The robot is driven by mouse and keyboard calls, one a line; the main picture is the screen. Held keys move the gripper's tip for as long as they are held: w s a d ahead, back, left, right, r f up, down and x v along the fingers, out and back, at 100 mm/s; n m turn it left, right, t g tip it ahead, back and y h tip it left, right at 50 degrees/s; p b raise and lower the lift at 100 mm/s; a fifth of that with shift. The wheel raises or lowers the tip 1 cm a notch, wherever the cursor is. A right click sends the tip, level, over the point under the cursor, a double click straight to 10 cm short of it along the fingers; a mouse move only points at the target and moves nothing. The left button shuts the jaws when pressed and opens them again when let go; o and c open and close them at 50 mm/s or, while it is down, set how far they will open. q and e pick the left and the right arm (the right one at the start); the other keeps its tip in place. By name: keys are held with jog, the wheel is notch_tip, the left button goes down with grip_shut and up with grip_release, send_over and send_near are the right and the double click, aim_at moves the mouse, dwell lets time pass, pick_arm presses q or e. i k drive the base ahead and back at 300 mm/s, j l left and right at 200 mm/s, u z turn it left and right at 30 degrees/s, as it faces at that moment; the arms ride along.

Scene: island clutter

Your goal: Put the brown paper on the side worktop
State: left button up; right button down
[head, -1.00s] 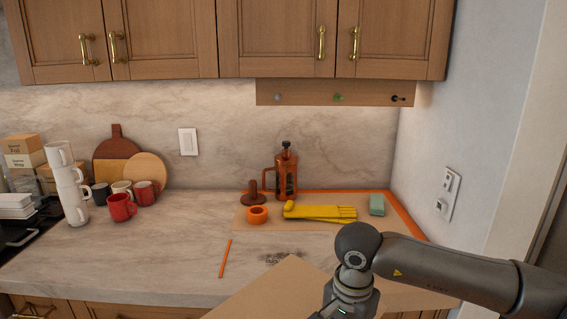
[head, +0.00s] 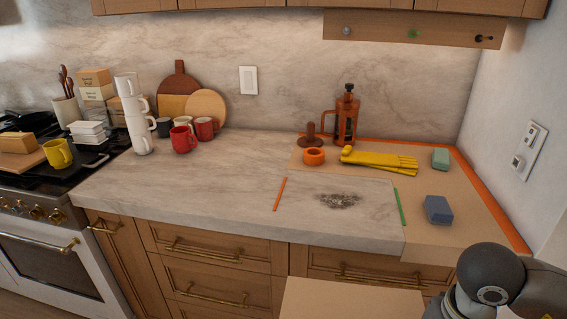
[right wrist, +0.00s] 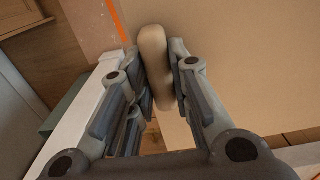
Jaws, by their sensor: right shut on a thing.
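A flat tan sheet, the brown paper (head: 350,302), shows at the bottom of the head view, in front of the drawers. My right gripper (right wrist: 160,75) is shut on a rounded tan piece in the right wrist view, which looks like part of this paper; the join is unclear. In the head view my right arm is at the bottom right and its fingers are out of frame. The side worktop (head: 235,178) is pale marble. Its right part has a tan covering (head: 462,215) edged with orange tape. My left gripper is not in view.
Yellow gloves (head: 380,160), an orange tape roll (head: 314,156), a green block (head: 440,158) and a blue-grey block (head: 438,209) lie on the right. A dark smudge (head: 339,200) lies between orange and green strips. Mugs (head: 184,139) stand left. The worktop's front middle is mostly clear.

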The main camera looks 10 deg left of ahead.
aim_at(200, 184)
jog(key=j+u, duration=0.2)
jog(key=j, duration=0.2)
jog(key=i+j+u, duration=0.2)
jog(key=j, duration=0.2)
jog(key=j+u, duration=0.2)
jog(key=j, duration=0.25)
jog(key=i+j+u, duration=0.2)
jog(key=j, duration=0.15)
jog(key=i+j+u, duration=0.2)
jog(key=j, duration=0.2)
jog(key=k, duration=0.1)
